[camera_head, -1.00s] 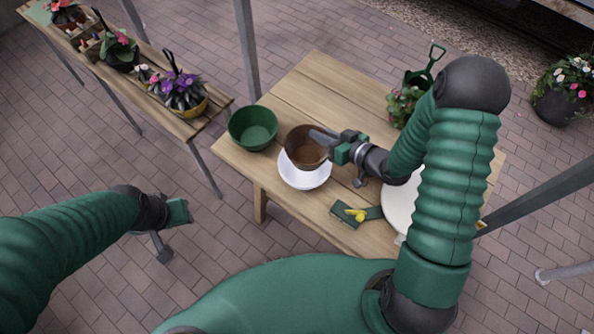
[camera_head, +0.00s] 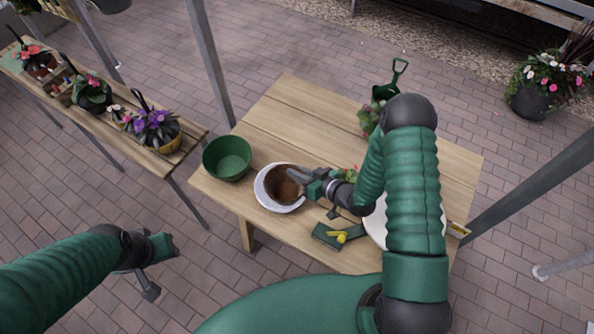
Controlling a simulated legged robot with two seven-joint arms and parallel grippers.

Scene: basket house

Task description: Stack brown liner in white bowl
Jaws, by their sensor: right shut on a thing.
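The brown liner (camera_head: 281,187) is a round brown pot shape, in the white bowl (camera_head: 262,200) on the wooden table. The bowl's white rim shows around the liner at the left and front. My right gripper (camera_head: 300,178) is shut on the liner's right rim. Whether the liner rests on the bowl's bottom I cannot tell. My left gripper (camera_head: 165,262) hangs left of the table, away from both things; its finger opening does not show clearly.
A green bowl (camera_head: 227,158) stands left of the white bowl on the table (camera_head: 290,110). A green box with a yellow item (camera_head: 338,236) lies in front. A white round plate (camera_head: 376,225) and a potted plant (camera_head: 368,120) are partly behind my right arm. A flower bench stands at left.

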